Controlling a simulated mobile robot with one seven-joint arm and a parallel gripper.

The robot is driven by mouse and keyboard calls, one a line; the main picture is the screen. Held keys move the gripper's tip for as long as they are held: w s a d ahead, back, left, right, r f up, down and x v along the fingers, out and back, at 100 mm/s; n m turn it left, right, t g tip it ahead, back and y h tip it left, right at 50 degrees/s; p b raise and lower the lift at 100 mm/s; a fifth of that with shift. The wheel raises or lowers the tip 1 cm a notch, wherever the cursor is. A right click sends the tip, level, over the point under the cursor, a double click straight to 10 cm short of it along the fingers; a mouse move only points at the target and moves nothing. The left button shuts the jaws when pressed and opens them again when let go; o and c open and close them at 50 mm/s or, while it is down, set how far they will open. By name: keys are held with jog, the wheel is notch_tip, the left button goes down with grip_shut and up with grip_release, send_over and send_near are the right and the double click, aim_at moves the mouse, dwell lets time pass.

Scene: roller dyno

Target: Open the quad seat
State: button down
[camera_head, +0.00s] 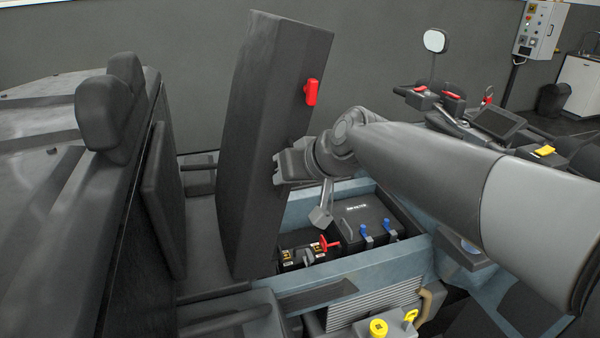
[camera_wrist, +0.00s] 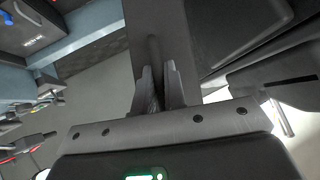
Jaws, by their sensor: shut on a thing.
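The quad seat (camera_head: 265,130) is a long dark grey slab. It is swung up and stands nearly upright, leaning slightly to the right at the top. A red latch (camera_head: 312,92) sits on its right-facing side. My gripper (camera_head: 284,167) meets that side below the latch. In the wrist view my gripper (camera_wrist: 158,85) is shut on a narrow dark part of the seat, and the seat's dark surface (camera_wrist: 155,15) extends beyond it. The fingertips are partly hidden in the head view. The compartment (camera_head: 400,258) to the right of the seat's base is uncovered.
A black battery box (camera_head: 365,225) with blue knobs and a smaller battery with a red lever (camera_head: 327,245) sit in the compartment. A yellow cap (camera_head: 378,328) is in front. A backrest with headrest (camera_head: 110,110) stands left. Handlebars with a screen (camera_head: 497,122) are right.

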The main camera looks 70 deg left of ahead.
jog(key=shift+a+r, duration=0.1)
jog(key=shift+r, duration=0.15)
jog(key=c, duration=1.5)
grip_release()
jog(key=shift+s+f, duration=0.1)
jog(key=shift+f, duration=0.05)
jog(key=v, duration=1.1)
jog(key=shift+s, duration=0.1)
